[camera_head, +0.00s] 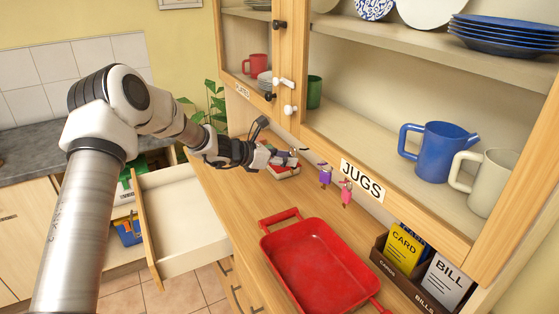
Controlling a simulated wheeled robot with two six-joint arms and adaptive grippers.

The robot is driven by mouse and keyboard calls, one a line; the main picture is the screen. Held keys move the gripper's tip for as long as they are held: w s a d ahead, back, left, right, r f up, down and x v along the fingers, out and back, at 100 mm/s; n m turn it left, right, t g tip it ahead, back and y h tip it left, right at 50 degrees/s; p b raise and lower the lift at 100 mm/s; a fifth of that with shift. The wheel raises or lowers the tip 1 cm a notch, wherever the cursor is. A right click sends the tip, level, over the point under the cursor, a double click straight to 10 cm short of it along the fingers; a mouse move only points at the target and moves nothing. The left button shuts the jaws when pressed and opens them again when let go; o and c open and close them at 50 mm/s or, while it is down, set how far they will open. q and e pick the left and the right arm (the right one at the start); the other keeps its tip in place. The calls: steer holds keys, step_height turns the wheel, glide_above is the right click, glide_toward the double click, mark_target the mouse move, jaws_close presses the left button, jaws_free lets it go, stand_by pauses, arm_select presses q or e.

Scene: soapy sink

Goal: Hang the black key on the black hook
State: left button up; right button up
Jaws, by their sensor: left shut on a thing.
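My left gripper (288,158) is at the wall-side end of the wooden counter, just below the cabinet's lower edge. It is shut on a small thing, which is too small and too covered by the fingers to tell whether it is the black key. No black key shows clearly elsewhere. A purple key tag (325,174) and a pink key tag (346,193) hang below the cabinet edge, to the right of the gripper. I cannot make out the black hook. My right gripper is not in view.
A red tray (312,262) lies on the counter in front. A card and bill box (412,268) stands at right. A drawer (180,215) is pulled open at left. The cabinet above holds a blue jug (437,150) and a cream jug (489,182). A small red-and-white thing lies under the gripper.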

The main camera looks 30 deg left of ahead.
mark_target(293, 156)
arm_select(q)
steer(key=shift+w+d+f, duration=0.1)
steer(key=shift+w+d, duration=0.35)
steer(key=shift+w, duration=0.2)
steer(key=shift+w+d+f, duration=0.1)
steer(key=shift+w+d, duration=0.3)
steer(key=shift+w, duration=0.25)
steer(key=shift+b+x, duration=0.9)
steer(key=shift+x, duration=0.4)
steer(key=shift+s, duration=0.1)
steer(key=o, duration=1)
